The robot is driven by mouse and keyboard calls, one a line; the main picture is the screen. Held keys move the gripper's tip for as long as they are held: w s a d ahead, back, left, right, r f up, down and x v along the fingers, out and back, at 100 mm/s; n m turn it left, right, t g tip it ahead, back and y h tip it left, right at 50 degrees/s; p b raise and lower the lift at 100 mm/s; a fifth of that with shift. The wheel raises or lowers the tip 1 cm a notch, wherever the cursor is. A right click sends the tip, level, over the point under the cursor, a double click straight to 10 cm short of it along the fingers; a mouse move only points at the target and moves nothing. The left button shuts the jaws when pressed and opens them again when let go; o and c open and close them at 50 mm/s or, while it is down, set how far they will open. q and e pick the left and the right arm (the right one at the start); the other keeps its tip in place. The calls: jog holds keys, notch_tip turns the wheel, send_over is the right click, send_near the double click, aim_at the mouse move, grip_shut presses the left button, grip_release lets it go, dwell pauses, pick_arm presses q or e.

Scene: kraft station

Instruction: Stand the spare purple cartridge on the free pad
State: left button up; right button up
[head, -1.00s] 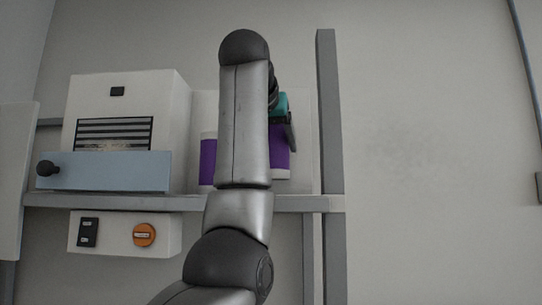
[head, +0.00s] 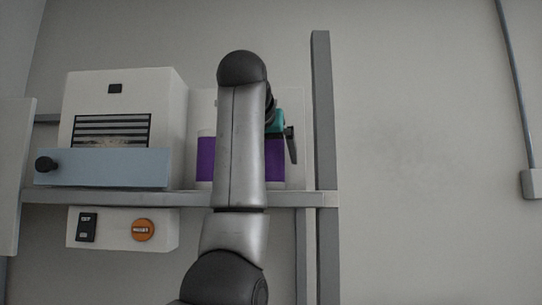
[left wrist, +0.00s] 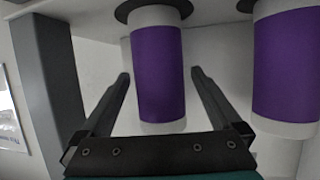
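Two purple cartridges with white ends stand side by side on the shelf. In the left wrist view, whose picture is upside down, one cartridge (left wrist: 158,72) stands on a dark round pad (left wrist: 124,13). My left gripper (left wrist: 160,75) is open, with one finger on each side of this cartridge and visible gaps. The other cartridge (left wrist: 287,70) is beside it, outside the fingers, at another dark pad (left wrist: 245,5). In the head view the left cartridge (head: 206,160) and the right one (head: 273,163) are partly hidden by my left arm. My right gripper is not in view.
A white machine (head: 125,95) with a pale blue drawer front (head: 100,168) and dark knob stands left of the cartridges. Below the shelf edge (head: 180,198) is a box with an orange button (head: 142,230). A grey post (head: 324,120) rises close right of my gripper.

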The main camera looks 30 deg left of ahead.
pick_arm(q)
jog(key=shift+r, duration=0.1)
jog(key=shift+s+r, duration=0.2)
jog(key=shift+s, duration=0.05)
jog(key=b+v, duration=0.6)
jog(key=v, duration=0.5)
jog(key=shift+s+d+b, duration=0.2)
jog(key=shift+b, duration=0.2)
jog(key=shift+r, duration=0.1)
